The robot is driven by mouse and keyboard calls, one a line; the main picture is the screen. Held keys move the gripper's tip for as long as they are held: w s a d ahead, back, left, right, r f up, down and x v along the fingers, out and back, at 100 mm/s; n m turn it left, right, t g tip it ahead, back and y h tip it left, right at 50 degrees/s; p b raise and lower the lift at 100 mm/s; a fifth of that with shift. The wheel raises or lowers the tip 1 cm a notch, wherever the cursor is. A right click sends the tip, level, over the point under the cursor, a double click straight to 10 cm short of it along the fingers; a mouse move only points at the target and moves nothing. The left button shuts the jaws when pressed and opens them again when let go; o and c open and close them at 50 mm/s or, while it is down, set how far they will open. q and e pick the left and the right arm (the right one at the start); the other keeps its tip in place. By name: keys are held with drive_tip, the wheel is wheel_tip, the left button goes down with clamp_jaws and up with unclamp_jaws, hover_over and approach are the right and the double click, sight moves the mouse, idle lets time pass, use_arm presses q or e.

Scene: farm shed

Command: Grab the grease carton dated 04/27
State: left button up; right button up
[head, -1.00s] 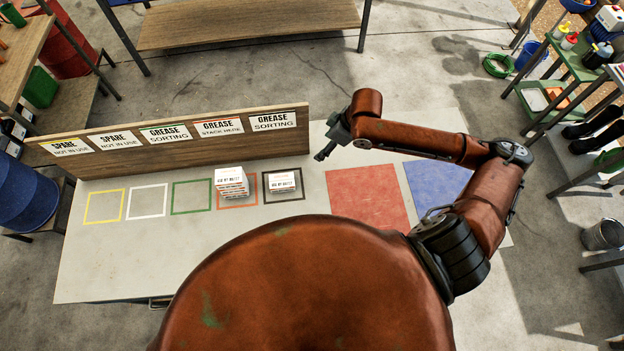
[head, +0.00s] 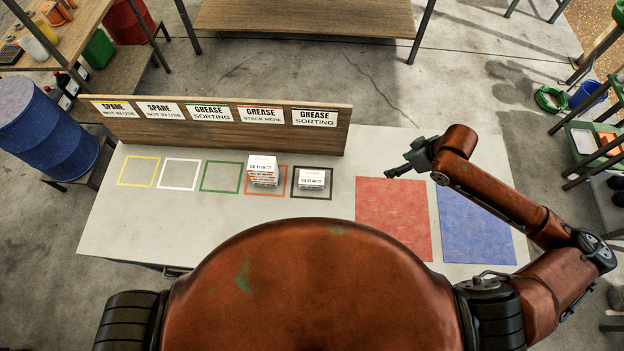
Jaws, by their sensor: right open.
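A stack of white grease cartons (head: 263,170) stands on the red-outlined square of the table, under the "GREASE STACK HERE" sign. A single white grease carton (head: 312,179) lies in the black-outlined square to its right, under a "GREASE SORTING" sign. Each shows a use-by label ending in 27, but the month is too small to read surely. My right gripper (head: 393,173) is open and empty, above the table near the top of the red mat, right of the single carton and apart from it. My left gripper is out of view.
The table (head: 140,222) has empty yellow, white and green outlined squares at left. A red mat (head: 393,220) and a blue mat (head: 473,225) lie bare at right. An upright wooden sign board (head: 170,131) stands along the back edge. A blue barrel (head: 45,125) stands at far left.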

sight(312, 177)
idle(0.3)
